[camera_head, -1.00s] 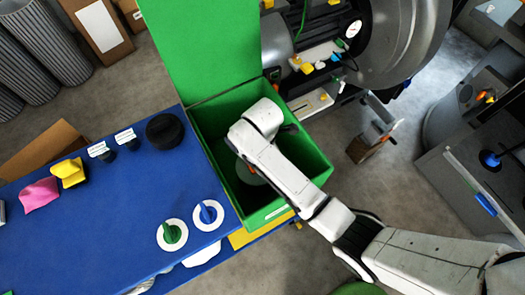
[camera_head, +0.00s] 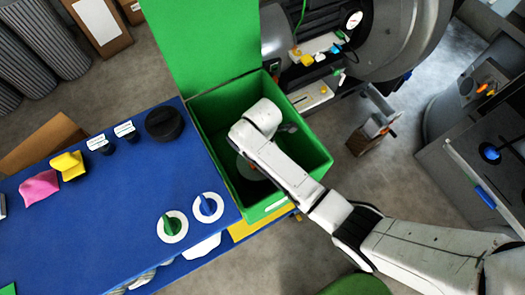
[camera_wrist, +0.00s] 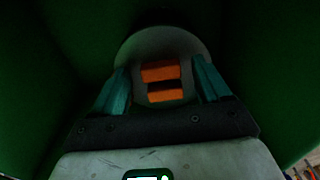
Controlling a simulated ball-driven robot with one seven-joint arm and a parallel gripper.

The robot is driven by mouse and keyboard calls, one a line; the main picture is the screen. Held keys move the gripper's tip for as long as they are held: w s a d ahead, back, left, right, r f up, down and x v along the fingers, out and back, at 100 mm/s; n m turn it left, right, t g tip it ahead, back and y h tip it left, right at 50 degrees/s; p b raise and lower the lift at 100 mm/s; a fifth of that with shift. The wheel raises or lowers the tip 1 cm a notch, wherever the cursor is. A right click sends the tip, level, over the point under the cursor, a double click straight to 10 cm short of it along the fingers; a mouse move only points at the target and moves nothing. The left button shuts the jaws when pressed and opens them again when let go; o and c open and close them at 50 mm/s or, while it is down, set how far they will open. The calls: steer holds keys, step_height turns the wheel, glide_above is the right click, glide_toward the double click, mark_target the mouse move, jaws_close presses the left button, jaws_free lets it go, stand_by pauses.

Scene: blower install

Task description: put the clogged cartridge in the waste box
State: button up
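The waste box, an open green box (camera_head: 310,150) with its lid (camera_head: 205,45) raised, stands beside the blue table. My arm reaches down into it. In the wrist view, my gripper (camera_wrist: 160,68) has two teal fingers spread apart inside the dark green walls. Between and beyond them is a pale round piece with orange blocks, which looks like the clogged cartridge (camera_wrist: 162,96). Gaps show between the fingers and the orange blocks. Part of a grey round shape, likely the same cartridge (camera_head: 246,170), shows in the box beside my arm. My arm hides the gripper in the head view.
The blue table (camera_head: 95,225) holds a black round part (camera_head: 164,124), a yellow piece (camera_head: 69,165), a pink piece (camera_head: 40,187), and green (camera_head: 171,227) and blue (camera_head: 208,207) knobs on white discs. The blower machine (camera_head: 390,35) stands behind the box.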

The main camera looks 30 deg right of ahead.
steer(key=shift+r, duration=0.1)
step_height(320, 180, up, 12)
stand_by(0.6)
stand_by(1.4)
